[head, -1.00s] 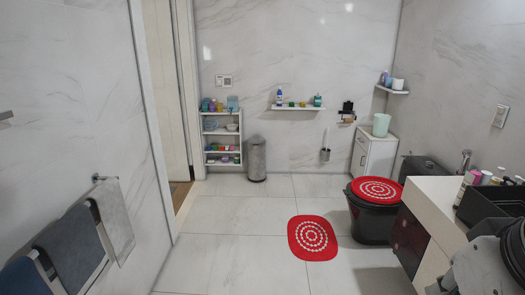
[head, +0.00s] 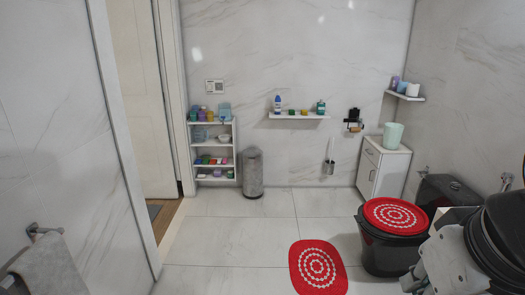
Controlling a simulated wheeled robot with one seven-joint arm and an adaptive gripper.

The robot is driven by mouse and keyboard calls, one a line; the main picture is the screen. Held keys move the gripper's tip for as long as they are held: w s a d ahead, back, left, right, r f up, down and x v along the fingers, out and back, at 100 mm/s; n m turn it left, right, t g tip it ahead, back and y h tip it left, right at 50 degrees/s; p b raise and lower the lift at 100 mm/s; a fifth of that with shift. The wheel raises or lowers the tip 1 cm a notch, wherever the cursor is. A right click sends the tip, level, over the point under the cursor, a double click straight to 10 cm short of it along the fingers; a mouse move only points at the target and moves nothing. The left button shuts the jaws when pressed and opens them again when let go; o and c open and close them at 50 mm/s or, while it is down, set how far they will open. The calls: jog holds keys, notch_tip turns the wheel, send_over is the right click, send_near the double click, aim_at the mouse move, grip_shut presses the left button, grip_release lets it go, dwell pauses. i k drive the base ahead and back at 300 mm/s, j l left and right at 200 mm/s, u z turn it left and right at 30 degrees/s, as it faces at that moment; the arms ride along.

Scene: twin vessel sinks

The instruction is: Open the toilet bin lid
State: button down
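A grey cylindrical bin (head: 252,175) stands upright on the floor by the back wall, just right of the white shelf unit. Its rounded top looks closed. A black toilet (head: 388,252) stands at the right with its lid down, under a red patterned cover (head: 395,214). Part of my own arm shows at the lower right, in front of the toilet's right side. My gripper itself does not show, so its fingers cannot be seen.
A red mat (head: 318,268) lies on the floor left of the toilet. A white shelf unit (head: 190,150) and a white cabinet (head: 393,168) stand along the back. The tiled floor (head: 235,230) before the bin is clear. A towel (head: 55,268) hangs at left.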

aim_at(252, 153)
jog(key=i, duration=2.25)
jog(key=i+l, duration=0.1)
jog(key=i, duration=2.15)
jog(key=j+u, duration=0.05)
jog(key=j, duration=0.05)
